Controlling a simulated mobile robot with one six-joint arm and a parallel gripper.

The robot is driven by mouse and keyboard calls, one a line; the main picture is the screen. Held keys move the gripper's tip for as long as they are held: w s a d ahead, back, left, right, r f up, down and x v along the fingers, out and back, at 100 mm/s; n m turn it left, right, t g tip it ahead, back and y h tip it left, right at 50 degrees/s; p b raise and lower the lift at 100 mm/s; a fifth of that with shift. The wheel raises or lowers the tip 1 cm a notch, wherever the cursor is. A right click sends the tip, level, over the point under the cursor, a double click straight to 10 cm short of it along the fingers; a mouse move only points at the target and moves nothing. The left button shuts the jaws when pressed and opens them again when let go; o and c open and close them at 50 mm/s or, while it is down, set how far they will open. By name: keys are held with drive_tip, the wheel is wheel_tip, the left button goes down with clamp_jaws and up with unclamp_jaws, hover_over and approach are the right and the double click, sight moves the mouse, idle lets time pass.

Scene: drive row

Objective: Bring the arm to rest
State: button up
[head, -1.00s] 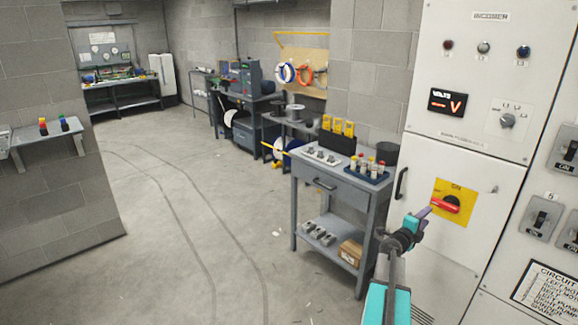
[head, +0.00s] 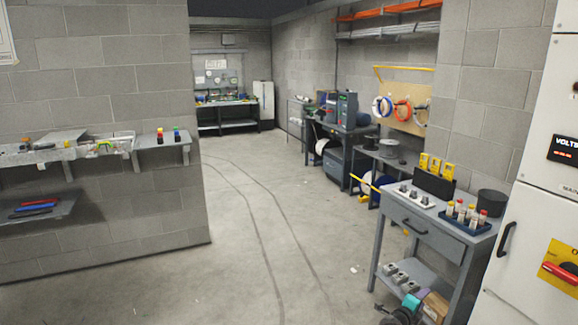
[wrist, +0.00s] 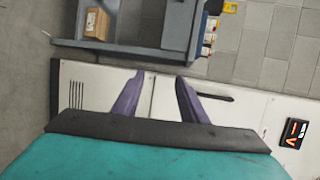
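My gripper (wrist: 160,79) shows in the wrist view as two purple fingers set apart, with nothing between them. The pale cabinet front is behind the fingers. A black door handle (wrist: 215,95) on it lies just beyond the right finger; I cannot tell how far away. In the head view only a teal and dark part of my arm (head: 408,308) shows at the bottom edge, in front of the workbench. The fingers cannot be made out there.
The grey workbench (head: 428,222) carries a tray of capped bottles (head: 466,214) and yellow meters. The cabinet (head: 528,225) stands at right with a red rotary handle (head: 561,272) on a yellow plate. Open floor (head: 230,265) lies at centre left. A wall shelf (head: 70,150) is at left.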

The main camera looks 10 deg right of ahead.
drive_tip(key=s+a+f+m+g+y, duration=0.15)
drive_tip(key=a+f+m, duration=0.25)
drive_tip(key=a+f, duration=0.6)
drive_tip(key=s+a+f+m+g+y, duration=0.1)
drive_tip(key=s+a+f+m+y, duration=0.2)
drive_tip(key=a+f, duration=0.7)
drive_tip(key=s+a+f+m+g+y+b, duration=0.15)
drive_tip(key=s+a+f+m+g, duration=0.4)
drive_tip(key=s+a+m, duration=0.7)
drive_tip(key=s+a+f+m+g+y, duration=0.3)
drive_tip(key=s+a+m+g+y, duration=0.2)
drive_tip(key=s+a+m, duration=1.3)
drive_tip(key=shift+s+a+f+m+y, duration=0.15)
drive_tip(key=shift+s+a+m+y, duration=0.2)
drive_tip(key=shift+m+y, duration=1.15)
drive_tip(key=shift+d, duration=0.1)
